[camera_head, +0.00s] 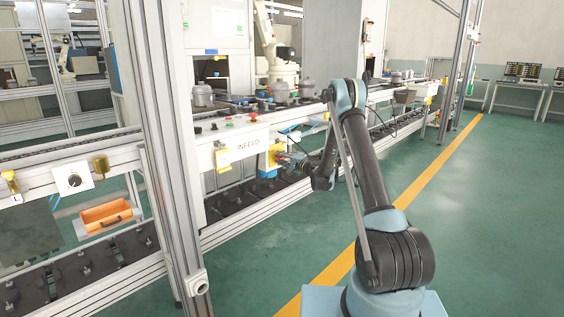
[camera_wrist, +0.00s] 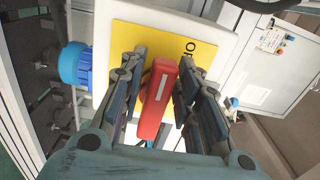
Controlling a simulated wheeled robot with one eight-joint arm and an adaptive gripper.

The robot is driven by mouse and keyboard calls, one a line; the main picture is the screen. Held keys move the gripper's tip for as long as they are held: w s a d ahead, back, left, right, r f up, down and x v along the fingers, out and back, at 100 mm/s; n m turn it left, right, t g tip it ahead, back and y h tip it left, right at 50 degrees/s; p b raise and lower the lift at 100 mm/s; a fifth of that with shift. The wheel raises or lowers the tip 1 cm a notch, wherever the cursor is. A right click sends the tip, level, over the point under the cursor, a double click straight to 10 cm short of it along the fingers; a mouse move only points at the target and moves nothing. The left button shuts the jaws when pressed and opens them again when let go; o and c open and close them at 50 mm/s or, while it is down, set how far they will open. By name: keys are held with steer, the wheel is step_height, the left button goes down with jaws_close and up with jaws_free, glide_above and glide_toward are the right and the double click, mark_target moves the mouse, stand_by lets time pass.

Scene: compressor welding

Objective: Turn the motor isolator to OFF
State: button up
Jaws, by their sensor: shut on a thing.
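The motor isolator shows in the wrist view as a red handle (camera_wrist: 158,100) with a white stripe, on a yellow plate (camera_wrist: 136,38) fixed to a pale box. The handle lies nearly upright in the picture, its top leaning slightly right. Sideways lettering on the plate, starting with "O", shows to the right of the handle and is partly hidden by a finger. My gripper (camera_wrist: 160,88) has one finger on each side of the handle and is shut on it. In the head view my gripper (camera_head: 284,159) reaches the line's side, beside the yellow plate (camera_head: 267,163).
A blue round fitting (camera_wrist: 75,66) sticks out left of the isolator box. The INFEED panel (camera_head: 243,145) with buttons is just left of my gripper. An orange bin (camera_head: 107,214) and a frame post (camera_head: 165,130) stand further left. Green floor is clear at the right.

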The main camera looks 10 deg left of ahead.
steer(key=o, duration=0.8)
steer(key=shift+d+f, duration=0.1)
steer(key=v, duration=1.1)
steer(key=shift+s+d, duration=0.25)
steer(key=shift+d, duration=0.1)
